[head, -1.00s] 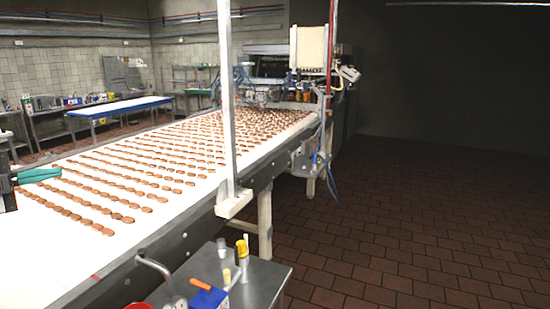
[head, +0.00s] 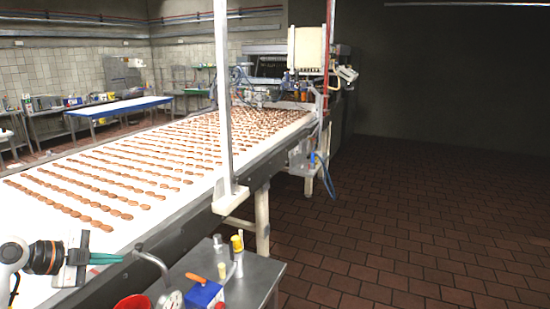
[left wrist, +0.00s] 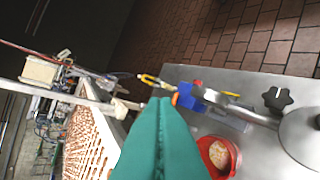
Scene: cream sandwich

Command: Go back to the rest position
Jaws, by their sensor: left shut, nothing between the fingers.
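My left gripper (head: 106,258) comes in at the lower left of the head view, with green fingers pointing right. Its fingers are shut and hold nothing. In the left wrist view the green fingers (left wrist: 160,112) lie together, pointing up the picture. The gripper shows in front of the near edge of the white conveyor belt (head: 30,215), left of the small metal table. My right gripper is not in view.
The conveyor carries rows of brown cookies (head: 120,175). A white post (head: 224,100) stands at its edge. The metal table (head: 255,275) holds a blue box (head: 204,295), bottles (head: 238,245) and a red bowl (left wrist: 216,156). The tiled floor (head: 420,220) at right is clear.

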